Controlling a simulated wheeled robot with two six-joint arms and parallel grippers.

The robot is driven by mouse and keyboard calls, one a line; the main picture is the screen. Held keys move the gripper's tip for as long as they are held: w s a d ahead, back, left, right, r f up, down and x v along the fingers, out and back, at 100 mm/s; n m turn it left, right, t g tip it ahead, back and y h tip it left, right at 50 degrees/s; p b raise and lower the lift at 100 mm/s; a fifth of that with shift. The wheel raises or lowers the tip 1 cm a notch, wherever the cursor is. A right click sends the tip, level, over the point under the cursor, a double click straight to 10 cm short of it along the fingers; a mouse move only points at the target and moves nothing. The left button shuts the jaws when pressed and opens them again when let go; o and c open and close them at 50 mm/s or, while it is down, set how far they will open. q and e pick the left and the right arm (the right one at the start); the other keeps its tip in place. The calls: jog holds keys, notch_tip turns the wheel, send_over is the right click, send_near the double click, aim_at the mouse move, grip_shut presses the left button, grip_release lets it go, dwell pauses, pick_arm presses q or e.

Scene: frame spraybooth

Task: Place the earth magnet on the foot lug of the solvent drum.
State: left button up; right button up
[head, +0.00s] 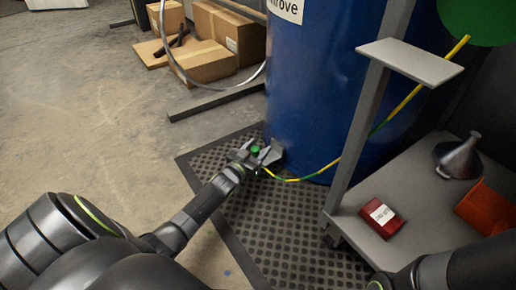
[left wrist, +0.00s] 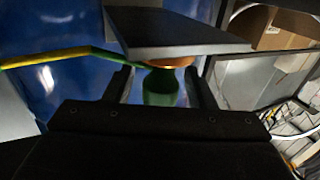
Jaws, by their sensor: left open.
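The solvent drum (head: 318,85) is a large blue cylinder standing at the back of the dark mat. Its foot lug (head: 275,154) is a small grey plate low on the drum's left side; it shows large in the left wrist view (left wrist: 175,35). The earth magnet (head: 255,149) has a green body and a copper-coloured face. In the left wrist view the magnet (left wrist: 160,88) is right against or just beside the lug; exact contact is hard to tell. My left gripper (head: 259,158) is open, with its fingers (left wrist: 162,92) on either side of the magnet. My right gripper is out of view.
A yellow-green cable (head: 330,168) runs from the magnet up past the trolley post (head: 366,105). The grey trolley shelf (head: 350,215) on the right bears a red box (head: 381,217), a metal funnel (head: 457,157) and an orange container (head: 488,207). Cardboard boxes (head: 205,60) stand back left.

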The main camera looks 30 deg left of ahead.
pick_arm(q)
jog(key=s+p, duration=0.6)
jog(key=s, duration=0.5)
jog(key=shift+s, duration=0.3)
